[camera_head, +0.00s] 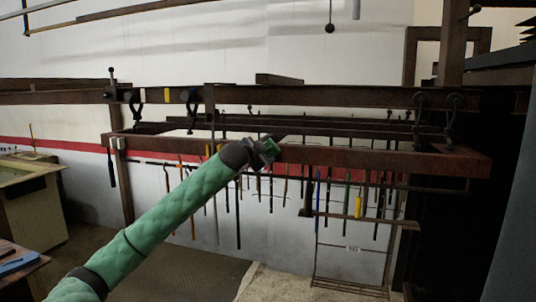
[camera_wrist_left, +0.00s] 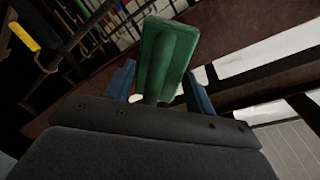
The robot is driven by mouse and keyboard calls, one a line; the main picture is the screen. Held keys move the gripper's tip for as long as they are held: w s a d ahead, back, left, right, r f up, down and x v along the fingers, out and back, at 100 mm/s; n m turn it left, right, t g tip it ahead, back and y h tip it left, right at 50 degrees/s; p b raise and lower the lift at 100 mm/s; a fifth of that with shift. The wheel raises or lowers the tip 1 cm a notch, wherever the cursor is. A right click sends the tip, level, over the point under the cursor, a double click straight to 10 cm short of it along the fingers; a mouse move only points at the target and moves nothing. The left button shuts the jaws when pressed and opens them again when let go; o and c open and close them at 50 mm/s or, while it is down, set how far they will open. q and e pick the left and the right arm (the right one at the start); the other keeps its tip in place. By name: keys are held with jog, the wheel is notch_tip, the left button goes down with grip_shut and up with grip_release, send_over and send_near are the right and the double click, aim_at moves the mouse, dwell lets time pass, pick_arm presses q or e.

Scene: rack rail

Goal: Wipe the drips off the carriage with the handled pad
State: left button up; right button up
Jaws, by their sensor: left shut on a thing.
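My left arm, in a green quilted sleeve, reaches up from the lower left in the head view. Its gripper (camera_head: 265,151) is at the front reddish-brown beam (camera_head: 390,162) of the rack. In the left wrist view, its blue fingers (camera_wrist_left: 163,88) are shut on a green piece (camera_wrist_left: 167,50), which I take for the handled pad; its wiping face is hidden. I cannot tell whether the pad touches the beam. I cannot make out which part is the carriage, and no drips can be told. My right gripper is not in view.
A dark upper rail (camera_head: 350,96) with hooks and clamps runs above the beam. Several rods and tools hang below and behind it, with a yellow-handled one (camera_head: 358,207) at the right. A beige cabinet (camera_head: 30,210) stands at the left. The floor below my arm is open.

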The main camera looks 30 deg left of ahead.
pick_arm(q)
jog(key=shift+s+a, duration=0.15)
jog(key=shift+a, duration=0.8)
jog(key=shift+s, duration=0.1)
jog(key=shift+s+f, duration=0.25)
jog(key=shift+s, duration=0.15)
jog(key=s, duration=0.1)
jog(key=s+d+b, duration=0.1)
jog(key=s, duration=0.2)
jog(key=shift+s+d+r+b, duration=0.2)
jog(key=shift+s+d+b, duration=0.05)
jog(key=shift+s+b, duration=0.15)
